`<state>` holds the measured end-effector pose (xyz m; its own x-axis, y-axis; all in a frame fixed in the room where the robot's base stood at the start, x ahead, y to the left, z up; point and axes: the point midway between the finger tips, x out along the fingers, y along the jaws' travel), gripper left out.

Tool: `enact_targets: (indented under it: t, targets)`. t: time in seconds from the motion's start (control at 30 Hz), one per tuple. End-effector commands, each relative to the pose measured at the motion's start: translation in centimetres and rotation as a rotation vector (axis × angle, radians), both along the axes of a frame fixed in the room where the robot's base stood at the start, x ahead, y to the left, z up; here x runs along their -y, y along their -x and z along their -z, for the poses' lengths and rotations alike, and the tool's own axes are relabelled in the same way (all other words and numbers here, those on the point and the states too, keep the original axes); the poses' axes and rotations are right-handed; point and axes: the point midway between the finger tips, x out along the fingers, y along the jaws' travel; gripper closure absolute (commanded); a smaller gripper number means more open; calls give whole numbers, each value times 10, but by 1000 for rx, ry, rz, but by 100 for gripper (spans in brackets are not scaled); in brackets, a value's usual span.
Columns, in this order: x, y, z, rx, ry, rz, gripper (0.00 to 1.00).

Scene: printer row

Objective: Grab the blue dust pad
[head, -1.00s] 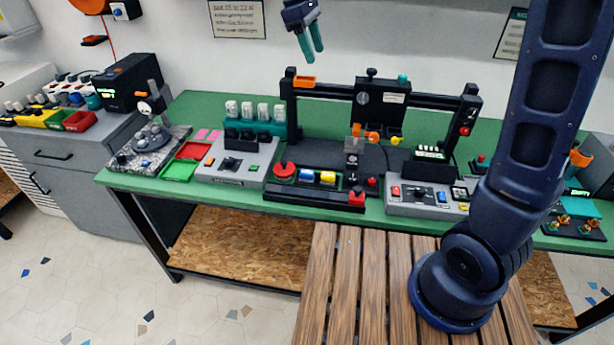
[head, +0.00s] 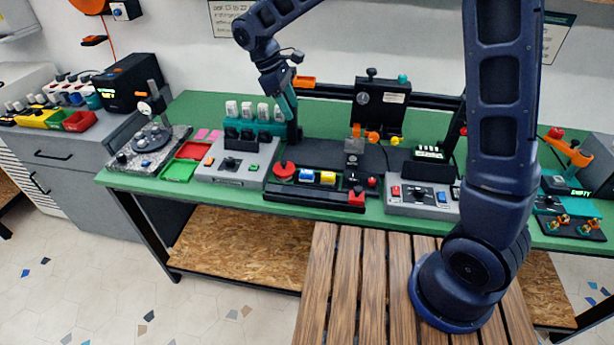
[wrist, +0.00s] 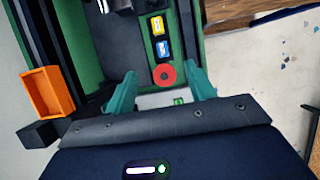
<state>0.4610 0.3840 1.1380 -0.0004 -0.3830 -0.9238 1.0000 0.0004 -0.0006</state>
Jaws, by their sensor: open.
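The blue dust pad appears to be the small blue block (head: 306,176) in the black tray on the green bench. In the wrist view the same blue block (wrist: 162,48) lies between a yellow block (wrist: 157,25) and a red disc (wrist: 165,75). My gripper (head: 289,112) is in the air above the back of the bench, behind and left of the blue block. Its teal fingers (wrist: 161,92) are spread and empty in the wrist view. The blue block is ahead of the fingertips and apart from them.
A black gantry rail (head: 345,91) with an orange bin (head: 304,82) stands behind the tray; the bin (wrist: 49,92) is left of my fingers in the wrist view. A grey button box (head: 224,167) is left of the tray. Another grey panel (head: 410,208) is at right.

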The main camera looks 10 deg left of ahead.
Motion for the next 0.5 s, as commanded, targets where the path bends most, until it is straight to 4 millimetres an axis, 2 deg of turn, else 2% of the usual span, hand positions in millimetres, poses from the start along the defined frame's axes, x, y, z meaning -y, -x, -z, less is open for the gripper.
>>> enact_targets:
  t: [0.03, 0.3, 0.4, 0.5]
  targets:
    - [0, 1, 19, -3, 5, -2, 45]
    - [1, 1, 110, -3, 5, -1, 45]
    - [0, 0, 131, -1, 2, -1, 45]
    - [0, 0, 143, 0, 1, 0, 45]
